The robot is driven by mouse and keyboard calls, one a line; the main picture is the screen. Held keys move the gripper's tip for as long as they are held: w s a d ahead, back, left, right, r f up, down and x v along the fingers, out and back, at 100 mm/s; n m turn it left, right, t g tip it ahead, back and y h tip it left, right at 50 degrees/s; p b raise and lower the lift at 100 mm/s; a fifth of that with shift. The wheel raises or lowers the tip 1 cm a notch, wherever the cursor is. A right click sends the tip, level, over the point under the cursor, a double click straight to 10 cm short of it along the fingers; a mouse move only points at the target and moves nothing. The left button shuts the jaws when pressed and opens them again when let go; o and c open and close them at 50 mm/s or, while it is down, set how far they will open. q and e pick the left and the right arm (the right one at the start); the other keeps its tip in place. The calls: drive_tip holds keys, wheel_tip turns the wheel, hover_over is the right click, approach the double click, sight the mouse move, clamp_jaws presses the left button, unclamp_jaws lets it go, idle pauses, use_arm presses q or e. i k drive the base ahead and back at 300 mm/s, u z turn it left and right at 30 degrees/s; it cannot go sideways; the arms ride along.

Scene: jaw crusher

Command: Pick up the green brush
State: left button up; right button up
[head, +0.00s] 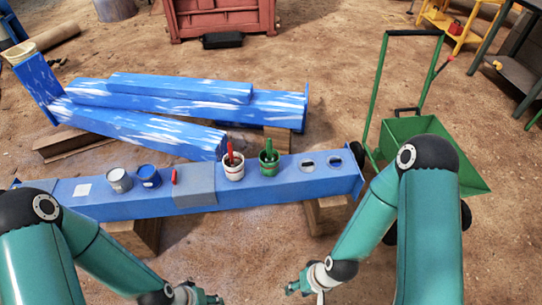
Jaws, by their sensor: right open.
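The green brush (269,148) stands upright in a white pot with green paint marks (269,165) on the blue beam (290,187). Its handle points up and its lower end is hidden in the pot. My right gripper (293,287) is open, low in front of the beam and well apart from the brush. My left gripper (212,298) is partly cut off at the bottom edge, and its jaws do not show clearly.
A red brush (230,152) stands in a second pot (234,172) just left. A grey can (119,180), a blue can (149,176) and a small red object (174,176) are further left on the beam. A green cart (415,127) stands at the right.

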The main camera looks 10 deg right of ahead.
sight(269, 160)
drive_tip(key=z, duration=0.05)
drive_tip(key=i, duration=0.9)
drive_tip(key=u, duration=0.1)
